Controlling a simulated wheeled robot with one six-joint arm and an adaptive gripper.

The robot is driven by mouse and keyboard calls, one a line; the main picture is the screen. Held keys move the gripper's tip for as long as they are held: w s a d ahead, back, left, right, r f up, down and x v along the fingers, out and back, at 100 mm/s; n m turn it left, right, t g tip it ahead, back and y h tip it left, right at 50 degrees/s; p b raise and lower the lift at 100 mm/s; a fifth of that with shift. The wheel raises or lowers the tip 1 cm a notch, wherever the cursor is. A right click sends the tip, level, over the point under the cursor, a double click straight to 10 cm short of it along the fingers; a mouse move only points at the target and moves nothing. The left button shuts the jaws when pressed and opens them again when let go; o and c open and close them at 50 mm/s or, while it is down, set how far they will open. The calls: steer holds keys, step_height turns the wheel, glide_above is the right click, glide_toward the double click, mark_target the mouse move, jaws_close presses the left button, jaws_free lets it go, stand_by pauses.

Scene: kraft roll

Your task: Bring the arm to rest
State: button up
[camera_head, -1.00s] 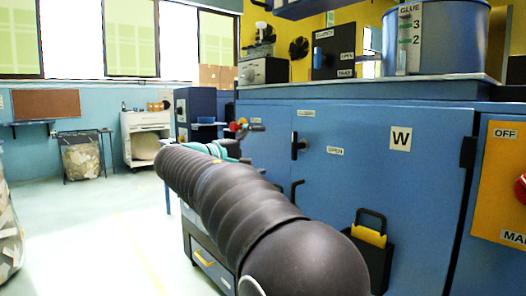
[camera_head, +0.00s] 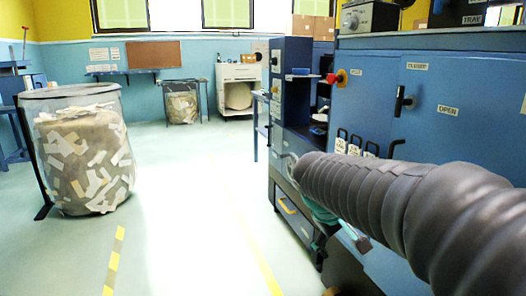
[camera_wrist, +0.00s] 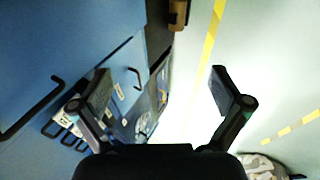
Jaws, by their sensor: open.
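My arm, in a ribbed dark sleeve, reaches in from the right of the head view and runs forward beside the blue machine cabinet (camera_head: 445,120). My gripper (camera_wrist: 165,90) shows in the wrist view with its two fingers spread wide apart. It is open, and nothing is between the fingers. In the head view the gripper is mostly hidden behind the sleeve; only a teal piece shows below it. In the wrist view the cabinet's blue side (camera_wrist: 60,60) with black handles lies close to the left finger.
A clear bin of paper scraps (camera_head: 85,150) stands at the left. A dark blue unit with a drawer (camera_head: 292,205) stands near the arm. The pale floor (camera_head: 185,215) between is largely clear.

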steer(key=s+a+f+m+y, duration=0.1)
steer(key=s+f+m+y, duration=0.1)
steer(key=s, duration=0.8)
steer(key=s+a+f+m+t+y, duration=0.1)
steer(key=s+f+m+y, duration=0.1)
steer(key=s, duration=0.8)
steer(key=shift+m+t+y, duration=0.3)
steer(key=shift+y, duration=0.1)
